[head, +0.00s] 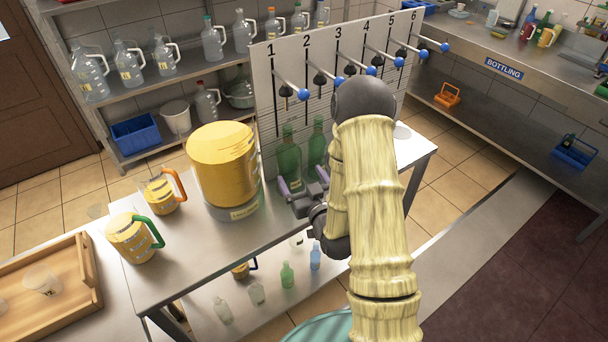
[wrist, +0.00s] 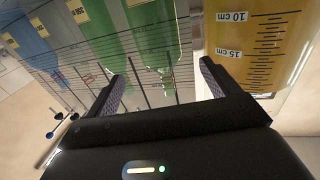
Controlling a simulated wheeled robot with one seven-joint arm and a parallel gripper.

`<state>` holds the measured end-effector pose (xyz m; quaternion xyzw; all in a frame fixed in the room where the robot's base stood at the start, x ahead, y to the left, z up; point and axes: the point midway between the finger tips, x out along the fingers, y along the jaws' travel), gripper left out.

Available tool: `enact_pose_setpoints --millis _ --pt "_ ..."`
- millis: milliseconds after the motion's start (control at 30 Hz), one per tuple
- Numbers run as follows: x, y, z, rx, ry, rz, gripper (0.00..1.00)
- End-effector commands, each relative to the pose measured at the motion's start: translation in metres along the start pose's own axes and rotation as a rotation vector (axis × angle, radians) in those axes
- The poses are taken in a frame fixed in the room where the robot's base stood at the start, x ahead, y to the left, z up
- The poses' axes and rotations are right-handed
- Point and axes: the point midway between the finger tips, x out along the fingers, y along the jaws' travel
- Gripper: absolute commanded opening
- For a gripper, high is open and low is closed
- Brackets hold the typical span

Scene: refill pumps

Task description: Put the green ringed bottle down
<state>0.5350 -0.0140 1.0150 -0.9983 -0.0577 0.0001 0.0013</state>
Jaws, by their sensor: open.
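Two green bottles stand upright on the steel table in front of the numbered panel: a left one (head: 289,162) and a right one (head: 317,146). I cannot make out rings on either, so I cannot tell which is the ringed one. My gripper (head: 304,184) is open, low in front of the left bottle. In the wrist view my gripper (wrist: 160,86) has its fingers apart, with a green bottle (wrist: 153,40) beyond the gap between them. The other green bottle (wrist: 100,38) is beside it. Nothing is visibly held.
A large yellow-filled vessel (head: 222,165) stands close left of my gripper; it also shows in the wrist view (wrist: 262,45). Two yellow jugs, one green-handled (head: 130,240) and one orange-handled (head: 160,194), stand farther left. The panel (head: 300,62) with blue-knobbed rods rises behind the bottles.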

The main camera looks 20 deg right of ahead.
Motion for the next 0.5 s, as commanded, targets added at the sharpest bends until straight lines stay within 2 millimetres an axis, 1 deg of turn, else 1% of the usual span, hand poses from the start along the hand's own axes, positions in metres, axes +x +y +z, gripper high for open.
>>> enact_pose_setpoints --millis 33,200,500 --pt "-0.0032 0.0 -0.0038 0.001 -0.005 0.001 0.88" --pt "-0.0092 -0.0001 -0.0027 0.001 -0.001 0.002 0.88" --pt "-0.0102 -0.0001 -0.0006 0.0 0.001 0.002 0.88"
